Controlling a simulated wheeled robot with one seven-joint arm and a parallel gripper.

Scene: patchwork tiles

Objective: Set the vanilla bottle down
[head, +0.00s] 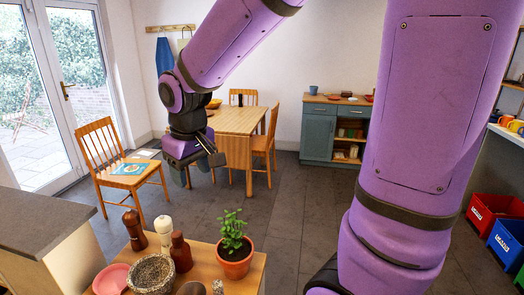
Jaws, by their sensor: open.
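A dark brown bottle-shaped object (181,252) stands upright on the small wooden table (253,268) at the front, beside a white mill. It may be the vanilla bottle, but I see no label and cannot tell for sure. My gripper (200,174) hangs in front of the dining table, above and behind the small table as seen here. It is open, and I see nothing held between its fingers. It is apart from the brown object.
The small table also holds a brown mill (134,230), a white mill (163,234), a potted plant (235,262), a stone mortar (152,274) and a pink dish (111,279). Behind are a dining table (238,121), a chair (128,168) and a blue-grey cabinet (318,135).

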